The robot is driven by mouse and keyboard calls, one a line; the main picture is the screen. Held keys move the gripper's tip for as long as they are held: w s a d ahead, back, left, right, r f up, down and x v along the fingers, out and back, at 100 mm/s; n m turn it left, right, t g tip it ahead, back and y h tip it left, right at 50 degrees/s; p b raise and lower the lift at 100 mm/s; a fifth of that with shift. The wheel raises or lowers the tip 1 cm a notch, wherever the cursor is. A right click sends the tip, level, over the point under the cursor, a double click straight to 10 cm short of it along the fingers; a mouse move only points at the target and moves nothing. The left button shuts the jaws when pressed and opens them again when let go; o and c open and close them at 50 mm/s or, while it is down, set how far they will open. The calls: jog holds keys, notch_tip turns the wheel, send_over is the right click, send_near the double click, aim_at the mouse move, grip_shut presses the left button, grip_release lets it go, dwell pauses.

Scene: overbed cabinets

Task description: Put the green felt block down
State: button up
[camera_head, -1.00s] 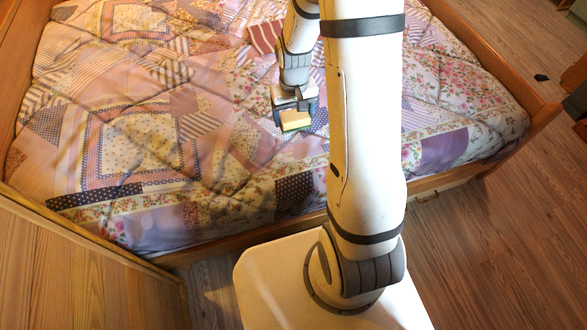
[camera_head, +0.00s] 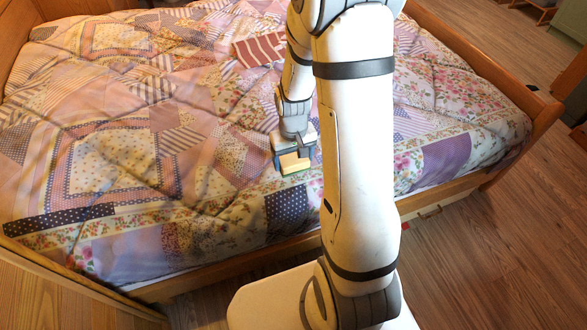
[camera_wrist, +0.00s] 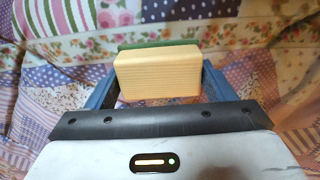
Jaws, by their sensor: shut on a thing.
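The green felt block (camera_wrist: 157,72) is pale wood on the face toward the wrist camera, with a green strip along its far top edge. My gripper (camera_wrist: 158,88) is shut on it, with one blue-grey finger at each side. In the head view the block (camera_head: 294,165) shows as a small yellowish piece under my gripper (camera_head: 292,155), over the near part of the bed. The patchwork quilt (camera_head: 110,165) lies behind and below it. I cannot tell whether the block touches the quilt.
The quilt is uneven, with soft folds, and is clear of loose objects around the gripper. The wooden bed frame (camera_head: 460,190) runs along the near and right edges. Wooden floor (camera_head: 480,250) lies at the right. My arm hides part of the bed.

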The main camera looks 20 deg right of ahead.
aim_at(293, 167)
jog(key=shift+f+b, duration=0.55)
jog(key=shift+f, duration=1.25)
jog(key=shift+f, duration=0.1)
jog(key=shift+f, duration=0.15)
jog(key=o, duration=1.1)
jog(key=shift+c, duration=0.2)
